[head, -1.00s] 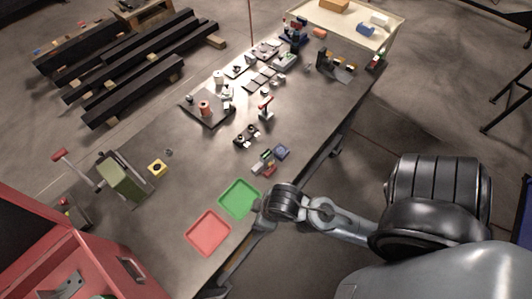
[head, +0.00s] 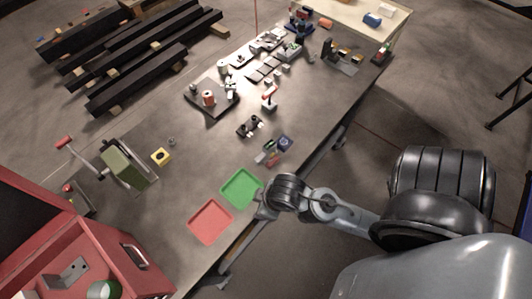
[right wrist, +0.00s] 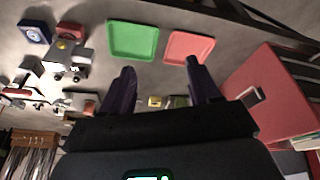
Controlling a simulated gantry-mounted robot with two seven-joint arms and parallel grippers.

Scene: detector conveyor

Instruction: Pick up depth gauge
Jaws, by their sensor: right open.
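I cannot tell for sure which thing is the depth gauge. A small grey and green device (head: 265,152) stands on the workbench beside a red block and a blue block with a round face (head: 285,143). The right wrist view shows the blue block (right wrist: 34,32), the red block (right wrist: 70,30) and a grey device (right wrist: 67,58) at upper left. My right gripper (right wrist: 160,84) is open, with nothing between its fingers, near the trays at the bench's front edge. My left gripper is not in view.
A green tray (head: 241,202) and a red tray (head: 190,232) lie near the front edge, close to my right arm. A red toolbox (head: 112,262) stands at lower left. Several small parts crowd the far bench.

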